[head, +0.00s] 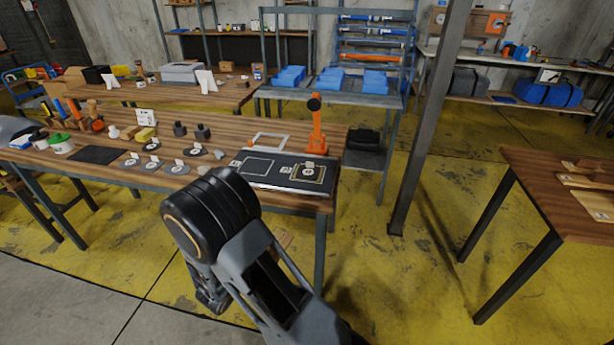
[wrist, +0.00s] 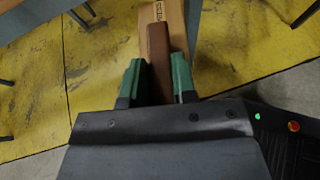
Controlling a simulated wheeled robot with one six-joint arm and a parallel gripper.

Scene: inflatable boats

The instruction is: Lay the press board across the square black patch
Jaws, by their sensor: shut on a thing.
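In the wrist view my gripper (wrist: 157,80) has its two green fingers closed on the brown handle bar of the press board (wrist: 177,24), a light wooden board with dark lettering. The board is held over the yellow floor, its lower part hidden by the gripper. A black panel (head: 283,184) lies at the workbench's right end. It bears a pale rectangle outline and, to its right, a dark, square-looking patch (head: 309,172) with a pale round mark. Its exact shape is too small to tell.
The wooden workbench (head: 228,186) also holds several round patches, a black mat (head: 95,155), a white frame (head: 269,141) and an orange stand (head: 316,132). A grey post (head: 425,125) rises right of the bench. Another table (head: 560,190) is at right; yellow floor lies between.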

